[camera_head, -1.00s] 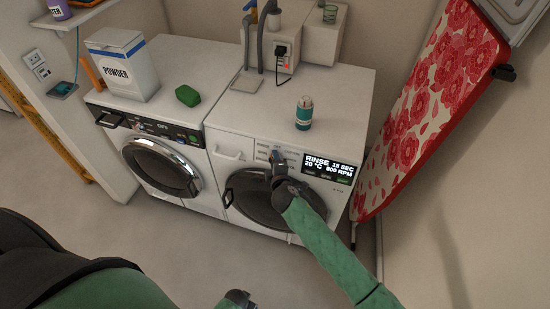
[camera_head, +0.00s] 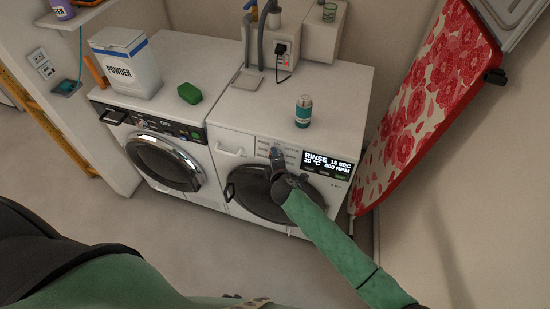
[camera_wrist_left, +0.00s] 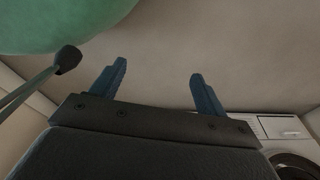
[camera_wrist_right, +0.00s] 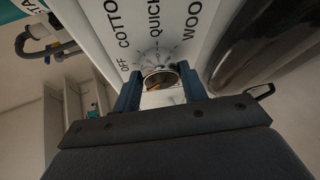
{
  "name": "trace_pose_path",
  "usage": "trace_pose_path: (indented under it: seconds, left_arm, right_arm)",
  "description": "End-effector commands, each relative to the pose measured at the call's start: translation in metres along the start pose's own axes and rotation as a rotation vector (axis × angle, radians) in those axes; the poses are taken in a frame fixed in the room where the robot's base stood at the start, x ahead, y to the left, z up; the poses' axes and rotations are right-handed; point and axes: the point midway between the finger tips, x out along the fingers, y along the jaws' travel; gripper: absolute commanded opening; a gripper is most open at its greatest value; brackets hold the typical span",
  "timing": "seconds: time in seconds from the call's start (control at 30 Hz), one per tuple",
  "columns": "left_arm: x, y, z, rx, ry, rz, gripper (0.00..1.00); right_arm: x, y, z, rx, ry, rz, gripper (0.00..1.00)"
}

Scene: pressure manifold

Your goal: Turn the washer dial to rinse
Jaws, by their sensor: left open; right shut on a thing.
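The white washer (camera_head: 245,115) stands on the right of the two machines. Its display (camera_head: 328,165) reads RINSE, 15 SEC, 20 °C, 800 RPM. My right gripper (camera_head: 276,154) is at the washer's front panel, left of the display. In the right wrist view the washer dial (camera_wrist_right: 160,80) sits between the two blue fingers of my right gripper (camera_wrist_right: 158,88), which are shut on it. Labels OFF, COTTO, QUICK and WOO show around it, partly cut off. My left gripper (camera_wrist_left: 155,85) is open and empty in the left wrist view, with the floor beyond its fingers.
The second machine (camera_head: 180,75) stands left of the washer, with a POWDER box (camera_head: 125,68) and a green block (camera_head: 190,93) on top. A teal-and-white bottle (camera_head: 303,111) stands on the washer. A red floral ironing board (camera_head: 430,105) leans at the right.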

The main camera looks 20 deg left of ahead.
Motion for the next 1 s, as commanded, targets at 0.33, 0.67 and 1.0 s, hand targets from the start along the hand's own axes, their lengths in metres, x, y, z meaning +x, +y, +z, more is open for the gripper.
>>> trace_pose_path:
  seconds: [0.33,0.67,1.0]
  left_arm:
    - [0.0,-0.001,-0.001,-0.001,0.0,-0.001,0.75]
    - [0.001,-0.001,-0.001,-0.001,0.0,-0.001,0.75]
    - [-0.009,0.008,-0.023,-0.005,0.0,0.007,0.75]
  right_arm:
    - [0.0,-0.002,0.0,0.001,0.0,-0.003,0.6]
    - [-0.001,-0.001,0.0,0.001,0.0,-0.001,0.64]
    - [-0.04,-0.004,0.0,0.002,0.001,-0.001,0.64]
